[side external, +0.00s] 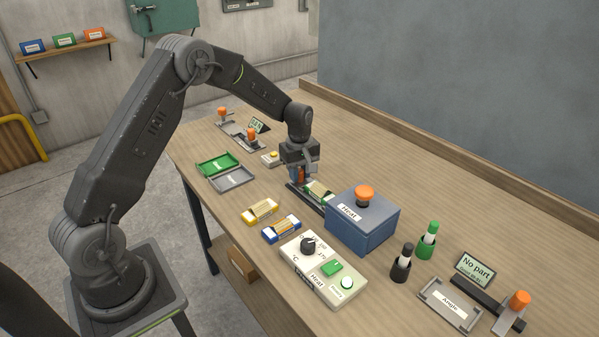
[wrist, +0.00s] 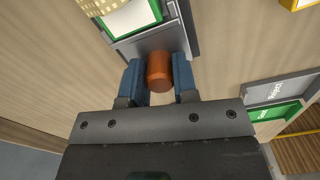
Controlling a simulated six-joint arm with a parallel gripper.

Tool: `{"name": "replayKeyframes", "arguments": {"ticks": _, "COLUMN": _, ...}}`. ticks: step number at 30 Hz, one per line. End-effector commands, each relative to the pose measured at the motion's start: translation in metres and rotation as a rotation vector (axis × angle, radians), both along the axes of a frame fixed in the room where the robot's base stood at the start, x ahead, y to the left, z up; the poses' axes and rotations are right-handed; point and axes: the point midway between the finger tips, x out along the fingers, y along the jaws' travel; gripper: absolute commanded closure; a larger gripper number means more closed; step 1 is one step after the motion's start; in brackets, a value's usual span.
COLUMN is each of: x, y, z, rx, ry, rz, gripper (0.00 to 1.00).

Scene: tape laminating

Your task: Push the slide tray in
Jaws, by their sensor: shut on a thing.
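The slide tray (wrist: 150,42) is a grey plate with an upright orange handle (wrist: 158,72) at its near end. My gripper (wrist: 159,88) has its blue fingers on either side of this handle and is shut on it. A green-framed part (wrist: 140,18) with a pale sheet and yellowish tape lies on the tray. In the side external view, my gripper (side external: 300,179) is low over the table, and the part (side external: 319,190) sits just outside the blue Heat box (side external: 362,222). The tray's dark rail (side external: 294,190) leads toward the box, which hides its far end.
Yellow (side external: 261,211) and blue (side external: 281,229) tape blocks and the Heat control panel (side external: 323,268) stand in front of the box. Green (side external: 217,163) and grey (side external: 232,179) trays lie at the left. Orange-knobbed fixtures (side external: 250,138) stand behind. Marker-like bottles (side external: 428,240) stand right of the box.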

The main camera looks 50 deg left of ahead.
Motion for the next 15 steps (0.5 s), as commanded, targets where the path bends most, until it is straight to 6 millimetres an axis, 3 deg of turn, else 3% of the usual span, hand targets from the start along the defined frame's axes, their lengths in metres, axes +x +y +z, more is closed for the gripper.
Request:
{"name": "replayKeyframes", "arguments": {"ticks": 5, "x": 0.001, "y": -0.005, "z": 0.001, "rx": 0.0, "ry": -0.001, "rz": -0.002, "gripper": 1.0}}
{"name": "replayKeyframes", "arguments": {"ticks": 15, "x": 0.001, "y": -0.076, "z": 0.001, "rx": 0.0, "ry": -0.003, "rz": -0.004, "gripper": 1.0}}
